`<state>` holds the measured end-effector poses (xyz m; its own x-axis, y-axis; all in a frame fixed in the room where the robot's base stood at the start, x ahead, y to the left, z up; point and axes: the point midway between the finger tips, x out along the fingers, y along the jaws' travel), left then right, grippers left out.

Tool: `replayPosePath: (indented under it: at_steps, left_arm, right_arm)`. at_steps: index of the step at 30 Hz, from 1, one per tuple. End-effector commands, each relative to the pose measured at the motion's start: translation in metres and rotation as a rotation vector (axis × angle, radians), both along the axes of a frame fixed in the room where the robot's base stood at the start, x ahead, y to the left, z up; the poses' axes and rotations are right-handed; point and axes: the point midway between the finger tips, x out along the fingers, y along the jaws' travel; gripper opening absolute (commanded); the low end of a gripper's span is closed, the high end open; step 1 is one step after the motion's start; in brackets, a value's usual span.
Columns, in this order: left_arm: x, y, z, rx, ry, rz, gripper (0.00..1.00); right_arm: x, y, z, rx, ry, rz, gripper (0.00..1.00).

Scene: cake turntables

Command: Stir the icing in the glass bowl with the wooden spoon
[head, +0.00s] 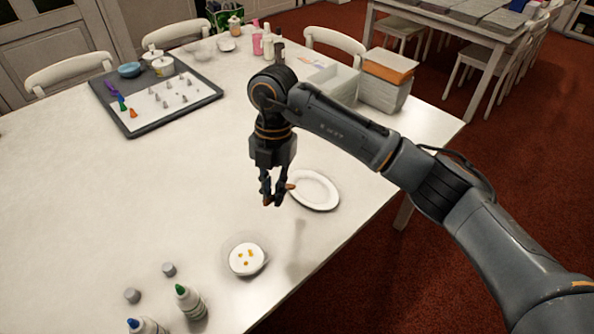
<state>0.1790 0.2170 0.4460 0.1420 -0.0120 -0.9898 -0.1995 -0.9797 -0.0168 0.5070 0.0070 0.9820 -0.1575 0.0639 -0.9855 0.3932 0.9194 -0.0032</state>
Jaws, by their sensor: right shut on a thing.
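The glass bowl (233,272) stands near the table's front edge, its clear rim faint against the white table. White icing (246,263) with several yellow-orange spots fills it. My right gripper (273,203) points down above the table, behind the bowl and apart from it. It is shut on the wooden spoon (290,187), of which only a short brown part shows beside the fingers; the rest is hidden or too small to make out. My left gripper is not in view.
A white plate (327,204) lies just right of my right gripper. Bottles with a green cap (190,303) and a blue cap (146,328) stand front left, near two small grey pieces. A dark tray (150,126) with piping tips lies back left. The middle left table is clear.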

Motion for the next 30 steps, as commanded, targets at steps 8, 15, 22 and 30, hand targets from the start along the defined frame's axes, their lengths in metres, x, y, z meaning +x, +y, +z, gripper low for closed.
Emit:
replayPosePath:
  at_steps: [8, 15, 22, 30]
  left_arm:
    - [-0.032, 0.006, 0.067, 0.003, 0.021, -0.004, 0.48]
    - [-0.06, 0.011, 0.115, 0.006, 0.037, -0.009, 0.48]
    - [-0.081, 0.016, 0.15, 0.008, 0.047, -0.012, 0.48]
    - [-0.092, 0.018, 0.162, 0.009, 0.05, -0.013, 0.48]
  right_arm:
    - [-0.003, 0.041, 0.024, 0.14, 0.2, -0.463, 0.0]
    - [-0.014, 0.074, 0.03, 0.312, 0.307, -0.803, 0.0]
    - [-0.028, 0.098, 0.031, 0.458, 0.352, -1.023, 0.0]
    - [-0.034, 0.109, 0.025, 0.531, 0.357, -1.115, 0.0]
